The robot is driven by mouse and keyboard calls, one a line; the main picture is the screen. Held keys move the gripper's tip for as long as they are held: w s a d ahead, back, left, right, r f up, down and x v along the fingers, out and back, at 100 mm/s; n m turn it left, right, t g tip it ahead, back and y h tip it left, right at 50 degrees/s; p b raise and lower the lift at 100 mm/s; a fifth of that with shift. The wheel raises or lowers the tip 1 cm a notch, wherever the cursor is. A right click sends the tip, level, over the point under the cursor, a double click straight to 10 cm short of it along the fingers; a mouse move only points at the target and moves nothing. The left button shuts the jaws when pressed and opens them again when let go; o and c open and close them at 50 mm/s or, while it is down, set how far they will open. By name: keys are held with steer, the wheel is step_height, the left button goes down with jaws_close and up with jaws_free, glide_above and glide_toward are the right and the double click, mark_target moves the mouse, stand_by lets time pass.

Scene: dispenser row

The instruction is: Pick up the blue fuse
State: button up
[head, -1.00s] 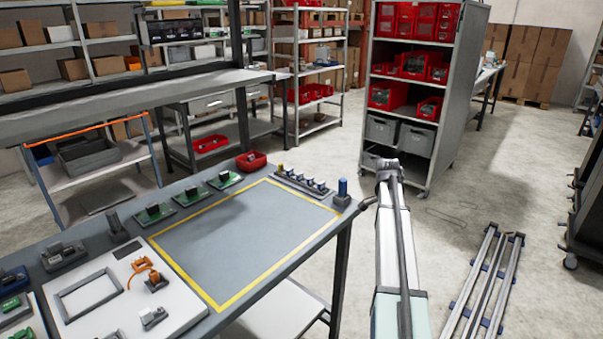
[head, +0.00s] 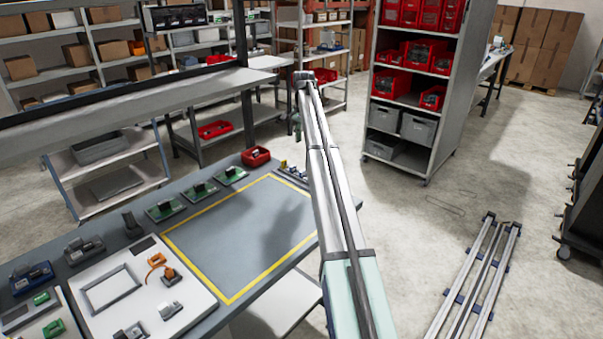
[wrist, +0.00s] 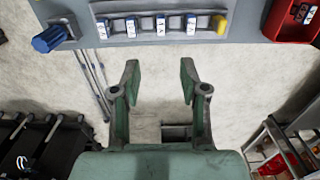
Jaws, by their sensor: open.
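A blue cylinder (wrist: 48,39), which looks like the blue fuse, sits at the left end of the bench in the wrist view. My arm hides it in the head view. Beside it a grey rail (wrist: 165,33) carries several small blue-and-white blocks (wrist: 160,24) and a yellow piece (wrist: 220,24) at its right end. I cannot tell whether these blocks are fuses too. My gripper (wrist: 160,68) is open and empty, its green fingers apart.
The grey bench (head: 200,226) has a yellow-outlined clear area. A red bin (head: 256,157) stands at its far corner and also shows in the wrist view (wrist: 290,20). Green boards (head: 165,209) line the back edge. A tall shelf (head: 408,105) stands beyond on the floor.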

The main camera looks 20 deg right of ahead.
steer(key=p, duration=0.2)
glide_above(303, 171)
steer(key=f, duration=0.8)
steer(key=shift+w+d+f, duration=0.15)
steer(key=shift+d+f, duration=0.05)
steer(key=shift+a+f+p, duration=0.2)
steer(key=shift+f+p, duration=1.1)
steer(key=shift+f, duration=1.3)
jaws_close()
